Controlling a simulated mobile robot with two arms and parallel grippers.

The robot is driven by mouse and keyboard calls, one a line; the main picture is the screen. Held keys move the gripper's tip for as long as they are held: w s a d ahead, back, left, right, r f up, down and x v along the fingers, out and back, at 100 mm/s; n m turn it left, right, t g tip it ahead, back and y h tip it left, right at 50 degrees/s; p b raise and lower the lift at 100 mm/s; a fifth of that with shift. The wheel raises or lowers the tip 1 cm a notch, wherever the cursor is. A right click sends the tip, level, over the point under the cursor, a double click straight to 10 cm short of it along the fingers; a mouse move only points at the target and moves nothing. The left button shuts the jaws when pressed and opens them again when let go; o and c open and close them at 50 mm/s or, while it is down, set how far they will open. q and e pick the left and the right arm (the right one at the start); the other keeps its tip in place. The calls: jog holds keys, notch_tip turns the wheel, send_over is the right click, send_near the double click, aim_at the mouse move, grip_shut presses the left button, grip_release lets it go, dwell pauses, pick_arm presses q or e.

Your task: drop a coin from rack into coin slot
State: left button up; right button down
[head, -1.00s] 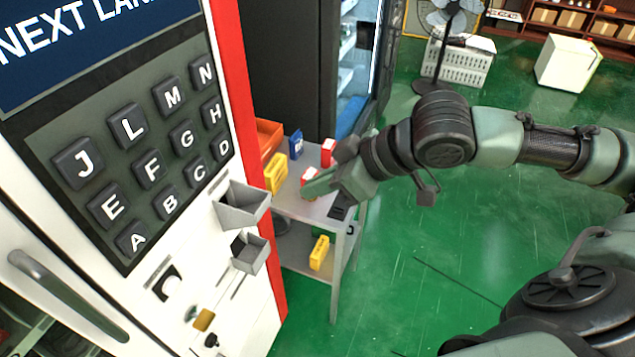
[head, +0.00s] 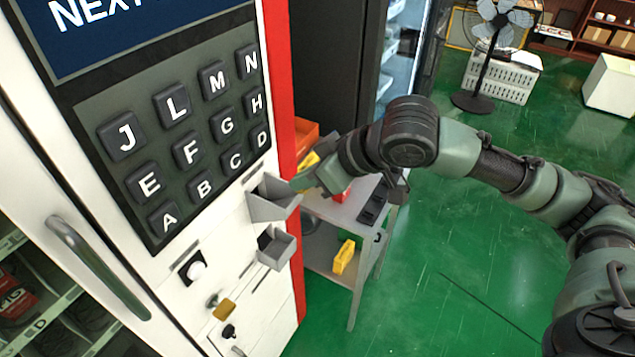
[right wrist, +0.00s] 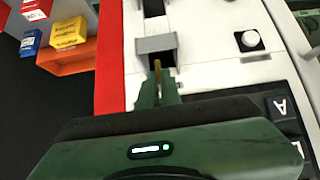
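My right gripper (head: 300,183) is beside the right edge of the white vending machine panel (head: 245,310), close to the upper grey holder (head: 274,206). In the right wrist view its green fingers (right wrist: 157,88) are close together on a thin gold-brown piece, which looks like a coin (right wrist: 157,70) seen edge-on. The fingers point toward a grey holder (right wrist: 155,43) with a dark opening. A lower grey holder (head: 277,251) sits below the upper one in the head view. I cannot tell for certain which opening is the coin slot. My left gripper is out of view.
The letter keypad (head: 180,150) and a white round button (head: 196,270) are on the panel. A grey cart (head: 345,215) with boxes and an orange bin (head: 305,137) stands behind my right gripper. Green floor (head: 470,280) is open at the right.

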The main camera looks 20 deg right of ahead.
jog(key=shift+w+a+f, duration=0.35)
jog(key=shift+w+a, duration=0.25)
jog(key=shift+w, duration=0.1)
jog(key=shift+x, duration=1.7)
jog(key=c, duration=1.5)
grip_release()
jog(key=shift+c, duration=0.2)
jog(key=b+v, duration=0.1)
jog(key=v, duration=0.6)
jog(key=shift+s+d+r, duration=0.2)
jog(key=shift+s, duration=0.05)
